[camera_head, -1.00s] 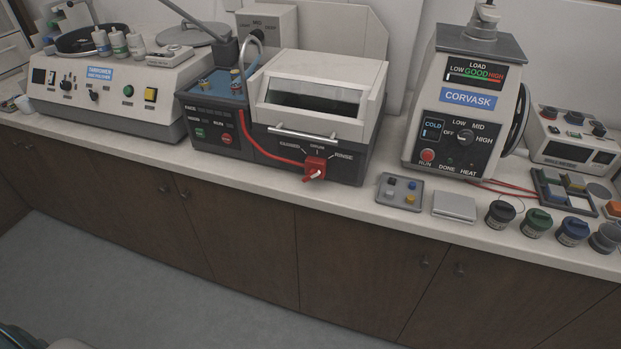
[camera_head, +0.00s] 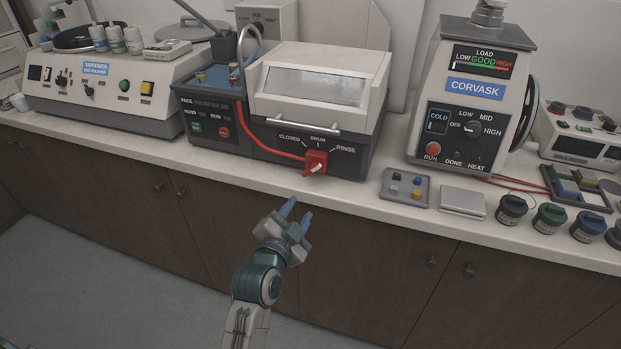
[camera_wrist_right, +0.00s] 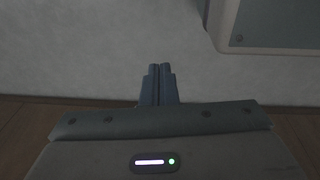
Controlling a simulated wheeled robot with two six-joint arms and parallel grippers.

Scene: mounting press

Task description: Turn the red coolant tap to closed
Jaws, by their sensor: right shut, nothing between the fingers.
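The red coolant tap (camera_head: 316,161) sits low on the front of the grey machine with the pale lid (camera_head: 312,90), below a panel marked CLOSED, a middle word and RINSE. A small white mark shows on the tap; I cannot tell which label it points to. My left gripper (camera_head: 297,213) is below and slightly left of the tap, in front of the cabinet doors and apart from the tap. Its two blue fingertips are spread with nothing between them. In the right wrist view my right gripper (camera_wrist_right: 158,70) has its fingers together and empty, away from the tap.
A red hose (camera_head: 270,150) runs along the machine's front to the tap. A small grey tray (camera_head: 405,198) and a flat box (camera_head: 462,202) lie to the right on the pale counter. The Corvask press (camera_head: 470,100) stands beyond. The floor before the cabinets is clear.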

